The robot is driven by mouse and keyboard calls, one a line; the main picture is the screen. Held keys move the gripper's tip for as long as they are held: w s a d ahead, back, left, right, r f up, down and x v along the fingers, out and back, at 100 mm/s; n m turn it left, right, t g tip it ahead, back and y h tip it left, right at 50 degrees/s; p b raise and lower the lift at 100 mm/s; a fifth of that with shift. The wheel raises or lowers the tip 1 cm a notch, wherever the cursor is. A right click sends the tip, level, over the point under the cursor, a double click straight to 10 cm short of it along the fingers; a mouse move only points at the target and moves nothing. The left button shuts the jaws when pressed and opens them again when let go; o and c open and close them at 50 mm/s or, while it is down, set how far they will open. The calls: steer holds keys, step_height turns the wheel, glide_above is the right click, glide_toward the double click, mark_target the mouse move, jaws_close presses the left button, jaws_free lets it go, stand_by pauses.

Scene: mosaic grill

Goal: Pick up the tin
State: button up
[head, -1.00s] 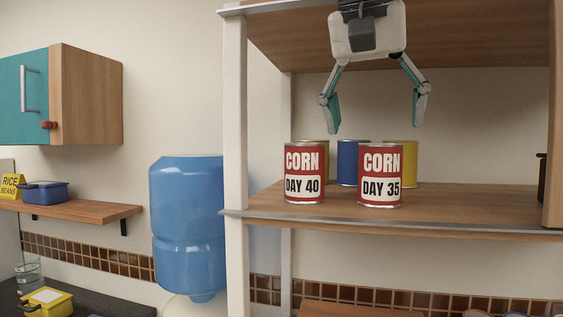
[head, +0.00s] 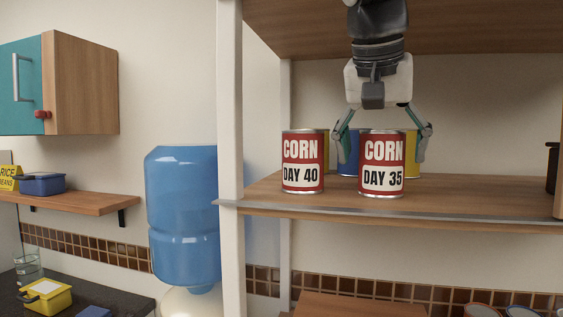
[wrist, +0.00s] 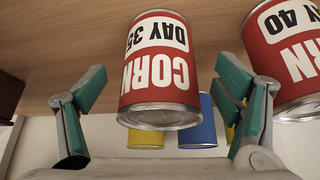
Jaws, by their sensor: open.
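Two red-and-white corn tins stand upright at the front of the wooden shelf. The corn tin marked DAY 35 (head: 382,164) is on the right, and the corn tin marked DAY 40 (head: 302,162) is on the left. My gripper (head: 381,148) is open, with one finger to each side of the DAY 35 tin. In the wrist view the DAY 35 tin (wrist: 159,70) appears upside down between the spread fingers, with a gap on both sides. The DAY 40 tin (wrist: 286,50) is beyond the right finger there.
A blue tin (wrist: 196,122) and a yellow tin (wrist: 145,139) stand behind, partly hidden. The shelf (head: 480,195) has bare room right of the tins, up to a dark pot (head: 552,168). A white post (head: 230,100) borders its left side.

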mark_target(381, 168)
steer(key=x, duration=0.4)
steer(key=c, duration=1.6)
steer(key=shift+r, duration=0.1)
steer(key=shift+c, duration=0.2)
